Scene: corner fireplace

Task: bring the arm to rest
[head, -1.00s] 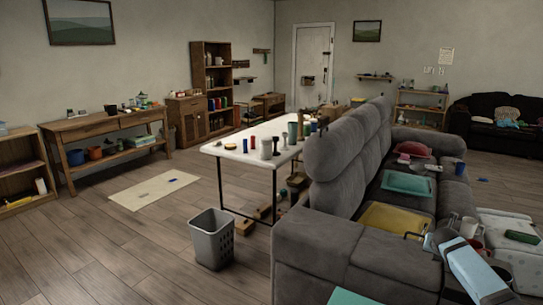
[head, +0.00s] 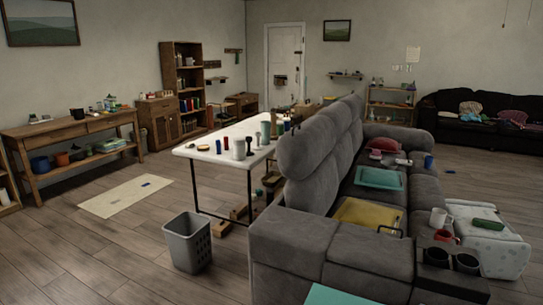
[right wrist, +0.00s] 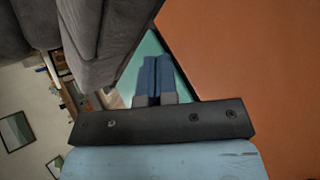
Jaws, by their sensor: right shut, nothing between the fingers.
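My right gripper (right wrist: 155,80) shows in the right wrist view. Its two blue-grey fingers are together and nothing is between them. Beyond the fingers is a teal surface (right wrist: 183,67), with the grey sofa (right wrist: 105,40) to the left and a large orange surface (right wrist: 240,50) on the right. Neither gripper shows in the head view now. My left gripper is in no current view.
The grey sofa (head: 290,242) fills the right, with a teal tray (head: 380,178) and a yellow tray (head: 352,213) on it. A white table (head: 205,152) stands behind it. A grey bin (head: 187,243) stands on the floor. Open floor lies at left.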

